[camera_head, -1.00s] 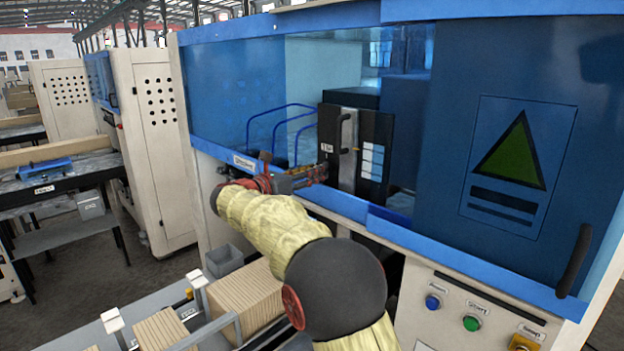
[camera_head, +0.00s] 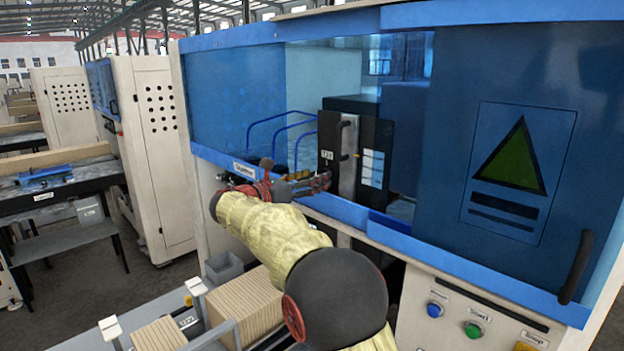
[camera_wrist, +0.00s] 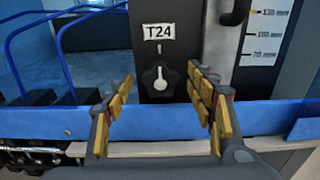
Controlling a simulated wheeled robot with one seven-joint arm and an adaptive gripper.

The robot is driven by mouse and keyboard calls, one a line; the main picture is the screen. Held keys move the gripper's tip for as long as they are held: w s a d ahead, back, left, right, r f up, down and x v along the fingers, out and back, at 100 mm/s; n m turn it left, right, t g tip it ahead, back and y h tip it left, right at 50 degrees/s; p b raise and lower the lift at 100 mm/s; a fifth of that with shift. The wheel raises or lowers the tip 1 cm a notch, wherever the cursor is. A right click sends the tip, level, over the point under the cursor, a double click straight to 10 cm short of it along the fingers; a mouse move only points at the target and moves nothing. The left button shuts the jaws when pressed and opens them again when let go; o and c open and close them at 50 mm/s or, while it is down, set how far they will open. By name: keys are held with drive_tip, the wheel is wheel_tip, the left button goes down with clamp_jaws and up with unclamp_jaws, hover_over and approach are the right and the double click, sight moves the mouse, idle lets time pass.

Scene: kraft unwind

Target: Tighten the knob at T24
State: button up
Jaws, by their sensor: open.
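The knob (camera_wrist: 159,80) is a dark lobed star knob with a pale pointer mark, on the black front of a unit, under a white label reading T24 (camera_wrist: 159,31). In the wrist view it lies ahead of and between the fingers of my gripper (camera_wrist: 163,98), which are spread wide with yellow pads. The fingers do not visibly touch it. In the head view my gripper (camera_head: 312,184) is at the lower left of the black unit (camera_head: 372,150), and the knob cannot be made out there. The T24 label (camera_head: 327,154) shows small above the gripper.
A blue sill (camera_wrist: 265,115) runs in front of the unit. Blue curved tubes (camera_wrist: 42,45) are at its left and a black handle (camera_wrist: 236,12) at its upper right. Blue panels flank the opening. Cardboard stacks (camera_head: 244,303) stand below the arm.

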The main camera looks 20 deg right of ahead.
drive_tip(key=shift+a, duration=0.1)
drive_tip(key=v, duration=1.1)
drive_tip(key=shift+s+a, duration=0.2)
drive_tip(key=shift+a, duration=0.15)
